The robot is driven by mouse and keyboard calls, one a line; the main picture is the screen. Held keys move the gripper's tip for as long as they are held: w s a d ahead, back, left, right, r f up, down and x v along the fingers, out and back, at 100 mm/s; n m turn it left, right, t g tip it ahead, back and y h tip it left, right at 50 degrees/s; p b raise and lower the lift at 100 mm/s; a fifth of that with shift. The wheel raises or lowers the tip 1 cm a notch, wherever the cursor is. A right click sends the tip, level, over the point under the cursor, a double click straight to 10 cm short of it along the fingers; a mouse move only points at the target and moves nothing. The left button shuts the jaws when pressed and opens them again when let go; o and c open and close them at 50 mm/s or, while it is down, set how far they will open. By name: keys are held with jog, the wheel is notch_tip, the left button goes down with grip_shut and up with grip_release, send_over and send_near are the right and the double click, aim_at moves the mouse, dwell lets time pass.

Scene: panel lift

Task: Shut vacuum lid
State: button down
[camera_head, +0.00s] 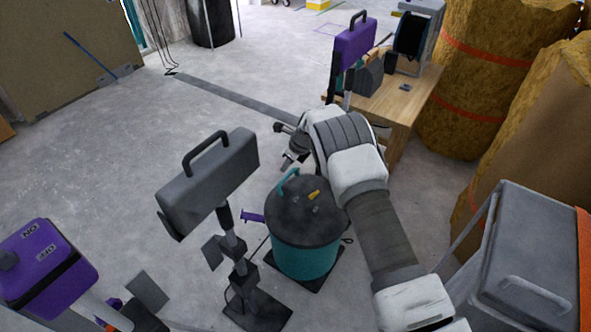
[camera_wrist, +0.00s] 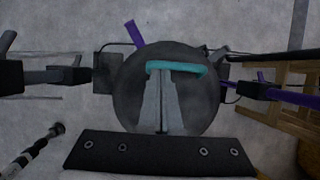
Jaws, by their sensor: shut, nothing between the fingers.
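The vacuum is a teal canister (camera_head: 303,262) with a dark round lid (camera_head: 318,222), standing on a dark base on the floor. The lid lies over the canister top; I cannot tell whether it is fully seated. A teal handle (camera_head: 288,181) is at the lid's far left side. A purple latch-like piece (camera_head: 252,217) sticks out to the left. My gripper (camera_head: 288,162) is shut and empty, above and behind the handle in the head view. In the wrist view its fingers (camera_wrist: 160,78) overlap the lid (camera_wrist: 125,95), tips near the handle (camera_wrist: 185,69); contact is unclear.
A grey panel with a handle (camera_head: 210,170) stands on a post left of the vacuum. A purple panel (camera_head: 355,43) stands by a wooden table (camera_head: 405,92) behind. A purple box (camera_head: 45,262) is front left, a grey case (camera_head: 530,260) right.

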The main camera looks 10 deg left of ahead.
jog(key=w+a+r+b+x, duration=0.1)
jog(key=a+b+x, duration=0.1)
jog(key=b+x, duration=1.1)
jog(key=shift+a+f+b, duration=0.2)
jog(key=shift+f+b, duration=0.1)
dwell(0.5)
